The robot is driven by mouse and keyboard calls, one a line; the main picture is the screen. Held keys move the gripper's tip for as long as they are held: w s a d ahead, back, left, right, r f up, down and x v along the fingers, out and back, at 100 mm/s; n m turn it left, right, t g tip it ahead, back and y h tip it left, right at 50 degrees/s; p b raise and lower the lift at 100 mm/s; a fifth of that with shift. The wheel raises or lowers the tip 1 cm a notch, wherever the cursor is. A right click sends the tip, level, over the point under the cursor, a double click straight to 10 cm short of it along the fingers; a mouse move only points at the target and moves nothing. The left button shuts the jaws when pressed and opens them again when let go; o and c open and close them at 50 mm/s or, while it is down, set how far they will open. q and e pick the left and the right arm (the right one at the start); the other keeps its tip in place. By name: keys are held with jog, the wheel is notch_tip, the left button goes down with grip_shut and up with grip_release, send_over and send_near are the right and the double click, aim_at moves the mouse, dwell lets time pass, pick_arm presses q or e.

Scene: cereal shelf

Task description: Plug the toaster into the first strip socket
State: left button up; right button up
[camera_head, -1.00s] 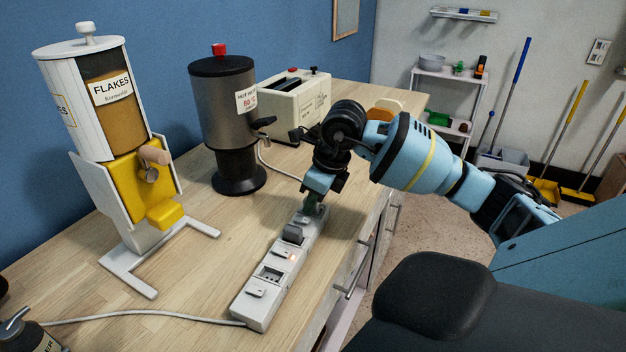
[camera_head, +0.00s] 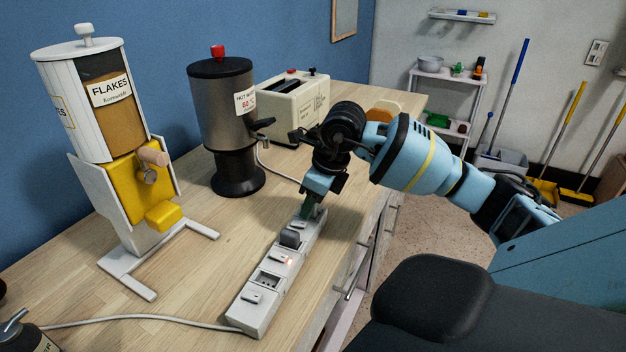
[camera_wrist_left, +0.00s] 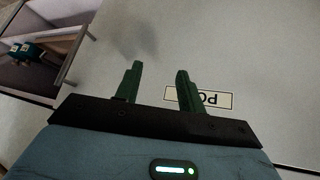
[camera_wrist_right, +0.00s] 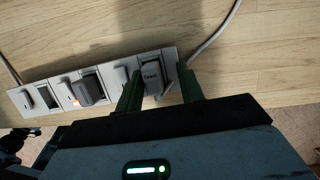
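The white power strip (camera_head: 262,290) lies along the front edge of the counter. The toaster plug (camera_wrist_right: 152,78), grey with a small label, is at one end socket in the right wrist view; I cannot tell if it is fully seated. My right gripper (camera_wrist_right: 160,80) has its green fingers on either side of this plug, with a gap at the right finger. In the head view my right gripper (camera_head: 312,208) is low over the strip's far end. The cream toaster (camera_head: 292,105) stands at the back. My left gripper (camera_wrist_left: 160,85) is open and empty, facing a pale surface.
Another dark grey plug (camera_wrist_right: 90,90) sits in a middle socket beside a lit switch. A hot water urn (camera_head: 225,125) and a flakes dispenser (camera_head: 110,130) stand left of the strip. A white cable (camera_wrist_right: 215,35) runs across the wood near the right gripper.

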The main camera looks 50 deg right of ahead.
jog(key=shift+s+a+f, duration=0.2)
jog(key=shift+f, duration=0.15)
pick_arm(q)
jog(key=shift+r, duration=0.1)
pick_arm(e)
jog(key=v, duration=0.8)
jog(key=shift+w+d+r, duration=0.2)
jog(key=shift+w+r, duration=0.05)
jog(key=shift+r, duration=0.05)
pick_arm(q)
jog(key=shift+s, duration=0.1)
jog(key=shift+w, duration=0.2)
